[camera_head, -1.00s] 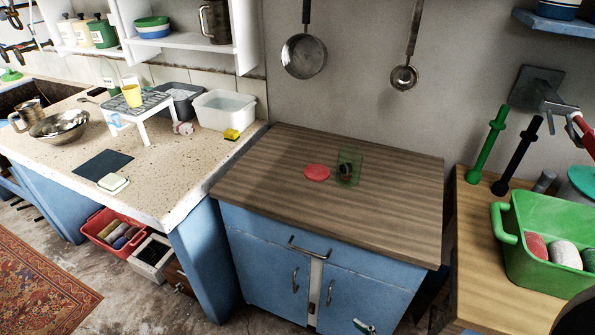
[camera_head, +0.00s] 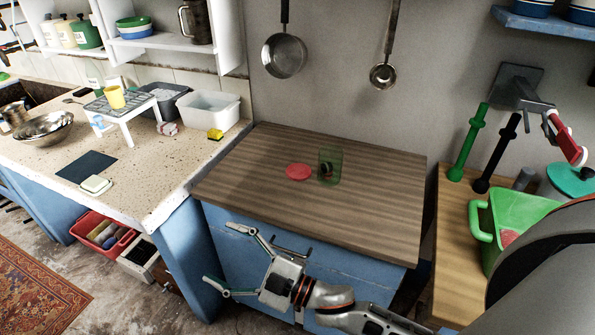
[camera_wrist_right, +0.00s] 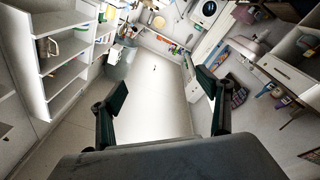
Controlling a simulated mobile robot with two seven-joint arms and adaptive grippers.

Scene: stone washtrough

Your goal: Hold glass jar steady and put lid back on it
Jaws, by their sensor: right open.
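The green-tinted glass jar (camera_head: 331,163) stands upright on the wooden top of the blue cabinet, with something dark and reddish inside. The red round lid (camera_head: 299,172) lies flat on the wood just left of the jar, apart from it. My right gripper (camera_head: 228,259) is open and empty in front of the cabinet, below its top edge and nearer than the jar and lid. In the right wrist view its fingers (camera_wrist_right: 164,108) are spread wide with nothing between them; neither jar nor lid shows there. My left gripper is not in view.
The wooden cabinet top (camera_head: 260,205) is bare around the jar and lid. A stone counter (camera_head: 130,190) with bowl, tubs and small rack adjoins at left. A green tub (camera_head: 515,215) stands on the right-hand table. A pan (camera_head: 284,56) and a ladle (camera_head: 383,76) hang behind.

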